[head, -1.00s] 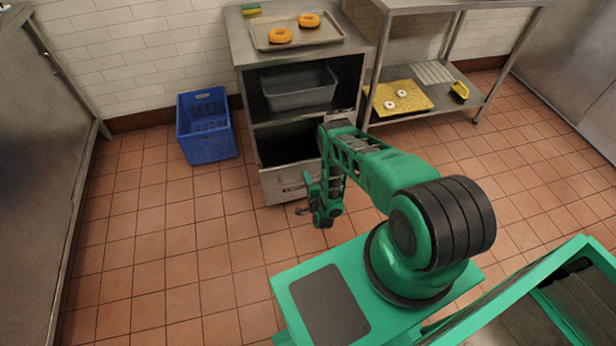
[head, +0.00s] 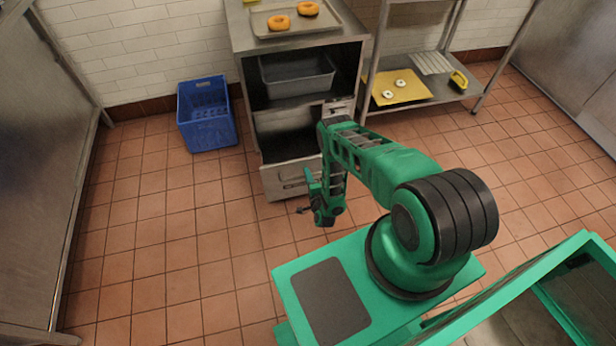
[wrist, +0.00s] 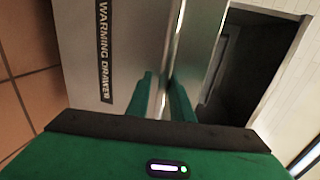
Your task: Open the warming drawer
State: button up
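The warming drawer (head: 290,178) is the lowest part of the steel cabinet and stands pulled out, its inside showing behind the front panel. In the wrist view its front panel (wrist: 135,45) carries a black "WARMING DRAWER" label, with the dark opening to the right. My gripper (wrist: 162,100) is at the panel's bright upper edge. Its two green fingers stand close together, one on each side of that edge, and appear shut on it. The exact contact is hard to see. In the head view the wrist covers the right end of the drawer front, and the fingertips are unclear.
A grey pan (head: 297,76) sits on the shelf above the drawer. A tray (head: 270,33) with two orange rings is on top. A blue crate (head: 206,130) stands on the floor to the left. A steel rack (head: 440,90) stands right. Floor left of my base is clear.

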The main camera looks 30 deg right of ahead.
jog(key=shift+r, duration=0.15)
jog(key=shift+s+a, duration=0.1)
jog(key=shift+s, duration=0.1)
jog(key=v, duration=1)
jog(key=shift+s, duration=0.15)
